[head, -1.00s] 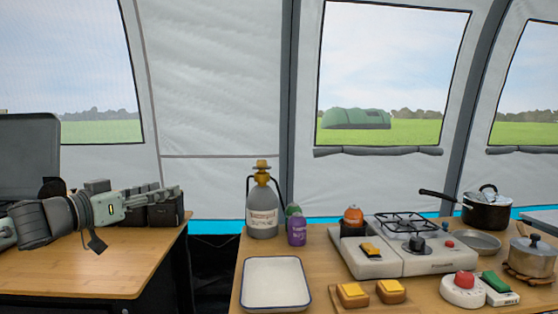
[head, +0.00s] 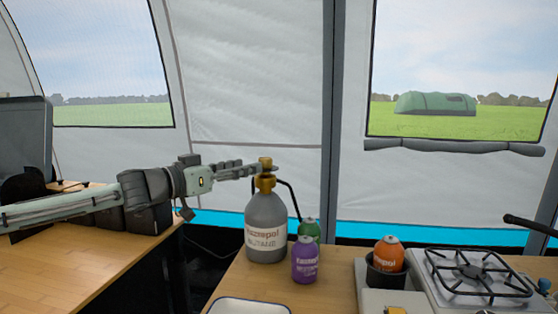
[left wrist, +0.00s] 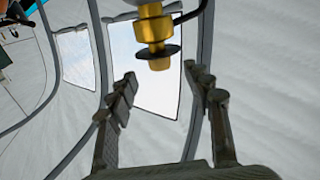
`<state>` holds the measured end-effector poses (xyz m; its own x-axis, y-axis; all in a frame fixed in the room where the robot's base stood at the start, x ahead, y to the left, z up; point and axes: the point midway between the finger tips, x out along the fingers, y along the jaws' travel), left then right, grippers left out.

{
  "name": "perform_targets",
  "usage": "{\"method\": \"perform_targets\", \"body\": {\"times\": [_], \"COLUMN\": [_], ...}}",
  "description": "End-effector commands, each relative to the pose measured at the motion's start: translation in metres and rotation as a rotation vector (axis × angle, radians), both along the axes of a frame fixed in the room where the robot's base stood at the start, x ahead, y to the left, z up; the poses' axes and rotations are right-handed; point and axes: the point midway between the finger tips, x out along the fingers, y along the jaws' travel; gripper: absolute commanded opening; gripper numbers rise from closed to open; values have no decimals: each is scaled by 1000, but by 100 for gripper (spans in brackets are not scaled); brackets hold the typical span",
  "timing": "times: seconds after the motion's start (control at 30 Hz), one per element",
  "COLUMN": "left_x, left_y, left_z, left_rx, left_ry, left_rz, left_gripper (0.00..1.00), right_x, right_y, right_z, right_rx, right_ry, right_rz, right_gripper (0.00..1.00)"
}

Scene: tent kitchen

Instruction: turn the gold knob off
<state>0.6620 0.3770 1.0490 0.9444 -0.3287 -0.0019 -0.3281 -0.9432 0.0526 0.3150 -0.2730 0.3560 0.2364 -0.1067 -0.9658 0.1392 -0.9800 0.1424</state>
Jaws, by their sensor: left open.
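The gold knob (head: 265,161) sits on top of the gold valve of a grey gas bottle (head: 266,228), which stands upright at the table's back left. In the left wrist view the picture is upside down, and the knob (left wrist: 160,64) shows below a dark disc on the valve. My left gripper (head: 254,171) reaches in from the left at about the knob's height, its fingertips close to the valve. In the left wrist view its two fingers (left wrist: 160,78) are spread apart with nothing held, and the knob is between or just beyond the tips. My right gripper is out of view.
A black hose (head: 291,196) runs from the valve. Purple (head: 305,262) and green (head: 309,229) canisters stand right of the bottle. Farther right are an orange canister (head: 389,253) and a stove (head: 475,275). A white tray (head: 249,307) lies in front.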

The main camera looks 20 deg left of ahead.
Motion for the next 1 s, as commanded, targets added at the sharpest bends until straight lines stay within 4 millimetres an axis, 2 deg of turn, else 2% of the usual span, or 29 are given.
{"method": "perform_targets", "body": {"times": [0.33,0.53,0.83,0.87,1.0], "left_x": [49,68,71,71,71], "left_y": [-19,-24,-25,-25,-25], "left_z": [2,1,0,0,0], "left_rx": [-2,0,0,0,0], "left_ry": [-2,-1,0,0,0], "left_rz": [-3,-1,0,0,0], "left_gripper": [51,51,51,50,32], "right_x": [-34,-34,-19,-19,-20], "right_y": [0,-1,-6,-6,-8], "right_z": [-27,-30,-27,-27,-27], "right_rx": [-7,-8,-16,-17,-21], "right_ry": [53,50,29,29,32], "right_rz": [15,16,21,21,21], "right_gripper": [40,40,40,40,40]}}
